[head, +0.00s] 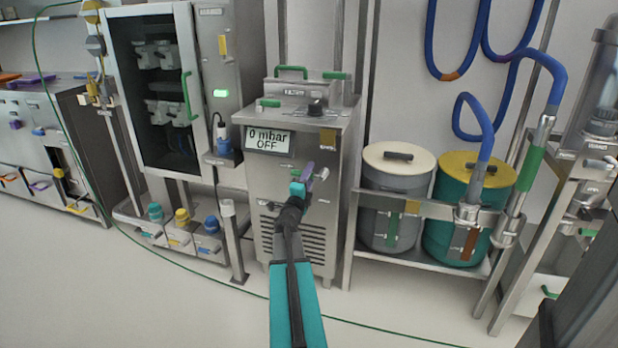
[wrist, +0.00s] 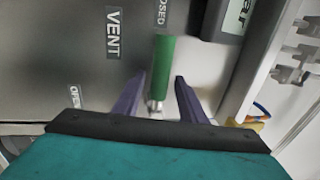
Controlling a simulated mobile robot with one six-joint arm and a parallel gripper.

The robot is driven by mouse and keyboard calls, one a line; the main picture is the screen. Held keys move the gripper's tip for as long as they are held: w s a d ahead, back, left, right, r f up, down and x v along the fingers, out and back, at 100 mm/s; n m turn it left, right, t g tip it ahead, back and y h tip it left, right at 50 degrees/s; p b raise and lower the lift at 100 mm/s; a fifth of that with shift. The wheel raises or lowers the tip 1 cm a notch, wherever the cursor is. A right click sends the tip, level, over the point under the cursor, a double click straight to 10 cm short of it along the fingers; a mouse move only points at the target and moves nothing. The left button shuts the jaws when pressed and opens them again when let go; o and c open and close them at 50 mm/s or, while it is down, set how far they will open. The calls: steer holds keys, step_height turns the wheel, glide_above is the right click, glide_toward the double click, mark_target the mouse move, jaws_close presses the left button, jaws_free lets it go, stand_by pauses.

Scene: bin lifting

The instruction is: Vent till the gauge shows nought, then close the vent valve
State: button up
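The gauge (head: 268,140) on the steel cabinet front reads "0 mbar OFF". A corner of its display (wrist: 238,16) shows at the top of the wrist view. The vent valve handle (wrist: 161,66) is a green lever on a metal stem. It points at a partly cut-off label (wrist: 161,12) ending in "OSED", away from the "OPEN" label (wrist: 75,97). My gripper (wrist: 160,76) is open, its purple fingers on either side of the lower handle with gaps to both. In the head view my gripper (head: 303,181) is at the cabinet front below the gauge; it partly hides the valve.
Right of the cabinet, a grey drum (head: 397,205) and a teal drum (head: 458,212) stand on a low steel rack. A glass-fronted cabinet (head: 150,90) stands to the left. A thin green hose (head: 200,277) crosses the floor. Open floor lies in front.

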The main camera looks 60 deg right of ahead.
steer(key=shift+a, duration=0.1)
steer(key=p+v, duration=0.1)
steer(key=v, duration=1.2)
steer(key=shift+a+p, duration=0.25)
steer(key=shift+p, duration=0.05)
steer(key=shift+f, duration=0.1)
